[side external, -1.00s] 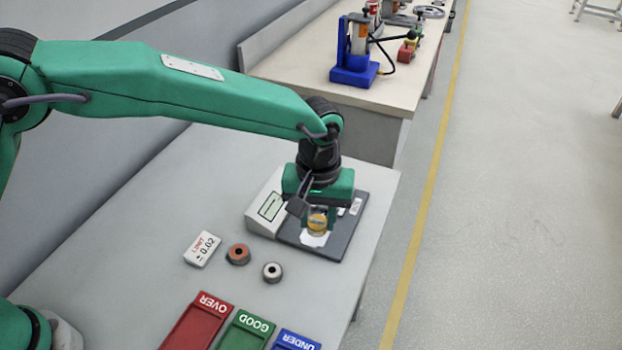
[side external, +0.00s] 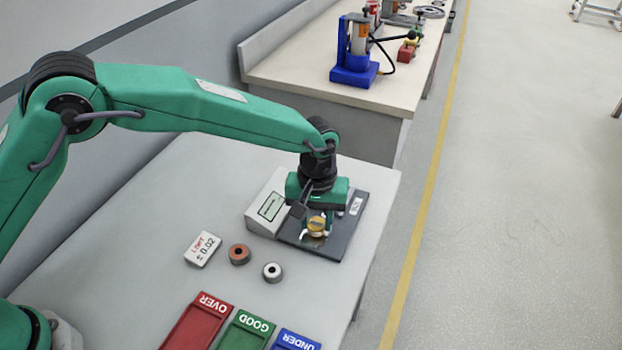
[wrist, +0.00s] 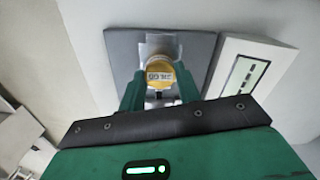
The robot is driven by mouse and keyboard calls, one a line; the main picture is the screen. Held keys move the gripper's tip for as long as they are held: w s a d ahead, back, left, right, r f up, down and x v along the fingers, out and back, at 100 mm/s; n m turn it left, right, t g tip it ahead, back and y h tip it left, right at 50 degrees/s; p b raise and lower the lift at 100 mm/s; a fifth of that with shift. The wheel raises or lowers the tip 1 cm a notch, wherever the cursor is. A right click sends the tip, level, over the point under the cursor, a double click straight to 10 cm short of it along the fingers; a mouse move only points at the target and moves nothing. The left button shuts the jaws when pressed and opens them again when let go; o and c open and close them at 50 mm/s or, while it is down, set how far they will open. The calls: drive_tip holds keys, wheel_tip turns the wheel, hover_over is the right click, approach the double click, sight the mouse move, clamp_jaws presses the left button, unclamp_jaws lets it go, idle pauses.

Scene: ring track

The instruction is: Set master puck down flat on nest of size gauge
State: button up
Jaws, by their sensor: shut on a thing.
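The master puck (side external: 316,227) is a gold disc with dark lettering on its face. It also shows in the wrist view (wrist: 160,75), between my two green fingers. My gripper (side external: 317,222) is shut on it, over the dark plate of the size gauge (side external: 336,246). The gauge plate (wrist: 118,48) shows in the wrist view too, with a pale metal nest (wrist: 158,46) partly hidden by the puck. The puck looks level and low over the nest. I cannot tell whether it touches.
The gauge's display box (side external: 268,208) stands left of the plate. A LIMIT ±0.02 card (side external: 202,249), a copper-coloured ring (side external: 239,254) and a silver ring (side external: 272,271) lie in front. Red (side external: 198,325), green (side external: 245,331) and blue (side external: 295,340) trays line the near edge.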

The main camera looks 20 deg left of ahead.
sight(316, 223)
drive_tip(key=shift+f, duration=0.2)
drive_tip(key=shift+f, duration=0.15)
drive_tip(key=o, duration=1.1)
wheel_tip(316, 223, up, 12)
drive_tip(key=shift+r, duration=0.15)
idle(0.5)
